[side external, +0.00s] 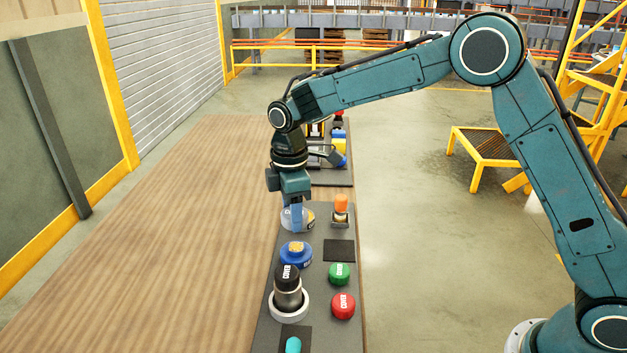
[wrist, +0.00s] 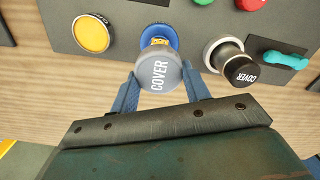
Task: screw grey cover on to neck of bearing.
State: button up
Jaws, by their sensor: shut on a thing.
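My gripper (side external: 293,226) points down and is shut on the grey cover (wrist: 160,74), which is marked COVER. In the wrist view, both blue fingers sit at the cover's sides. The cover is held in the air, apart from the blue bearing (side external: 296,256), and sits above it in the side view. The blue bearing has a yellow neck, open on top; it also shows in the wrist view (wrist: 156,33), partly hidden behind the cover.
A bearing with a black cover (side external: 288,284) stands nearer the side camera on the dark board (side external: 262,325). A yellow-topped round part (wrist: 91,33), an orange-topped part (side external: 341,204) and a cyan piece (side external: 293,345) are also there. The wooden table (side external: 170,260) is clear at left.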

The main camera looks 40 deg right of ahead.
aim_at(294, 248)
jog(key=shift+f, duration=0.2)
jog(key=shift+f, duration=2.55)
jog(key=shift+f, duration=0.9)
dwell(1.9)
jog(key=shift+m, duration=0.3)
jog(key=m, duration=0.4)
jog(key=shift+m, duration=0.4)
jog(key=shift+s+a+m, duration=0.1)
jog(key=shift+m, duration=0.9)
jog(key=shift+m, duration=1.5)
